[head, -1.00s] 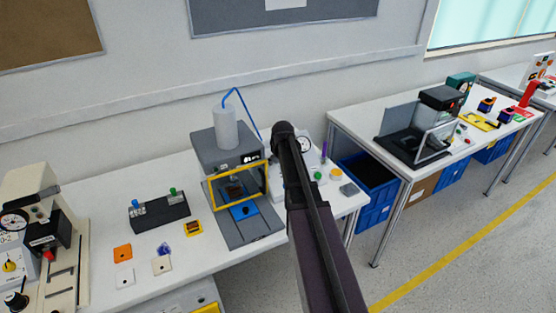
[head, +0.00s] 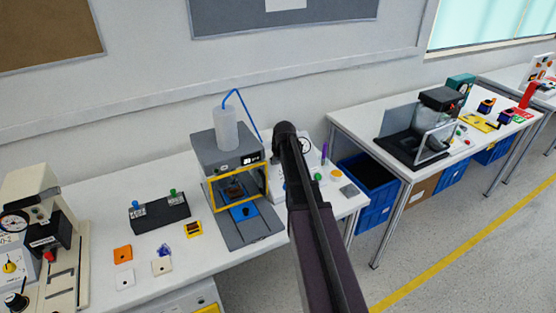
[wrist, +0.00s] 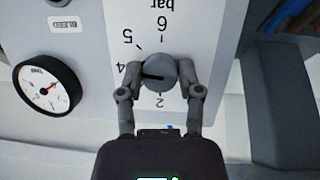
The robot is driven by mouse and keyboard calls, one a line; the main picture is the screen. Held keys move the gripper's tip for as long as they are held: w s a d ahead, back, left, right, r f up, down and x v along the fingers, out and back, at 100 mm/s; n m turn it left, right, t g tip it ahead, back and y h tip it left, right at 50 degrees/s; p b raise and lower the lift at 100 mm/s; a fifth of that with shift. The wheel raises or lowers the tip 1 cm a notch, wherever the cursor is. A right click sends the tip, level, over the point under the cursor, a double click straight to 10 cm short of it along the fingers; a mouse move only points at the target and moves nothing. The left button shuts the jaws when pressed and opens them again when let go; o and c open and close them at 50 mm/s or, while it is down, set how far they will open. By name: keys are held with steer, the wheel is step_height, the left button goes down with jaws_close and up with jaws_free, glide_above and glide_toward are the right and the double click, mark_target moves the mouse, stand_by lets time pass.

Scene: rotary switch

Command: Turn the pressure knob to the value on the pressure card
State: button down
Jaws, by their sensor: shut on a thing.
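The grey round pressure knob (wrist: 160,67) is in the wrist view on a white panel with an upside-down scale marked in bar. My gripper (wrist: 161,73) has one finger on each side of it and is shut on it. The knob's dark pointer line points left in the picture, close to the 4; a finger hides part of the scale below the 4. A round gauge (wrist: 60,98) with a red needle is left of the knob. In the head view my arm hides the gripper and knob. I cannot make out a readable pressure card.
A grey machine with a yellow-framed opening (head: 238,187) stands left of my arm on the white bench. A dark block with levers (head: 158,213) and several small coloured tiles lie further left. Blue bins (head: 375,215) stand on the floor at right.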

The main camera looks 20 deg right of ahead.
steer(key=m+y, duration=0.1)
steer(key=m, duration=0.2)
steer(key=shift+m+y, duration=0.6)
steer(key=shift+m, duration=1.1)
steer(key=shift+c, duration=1.3)
jaws_free()
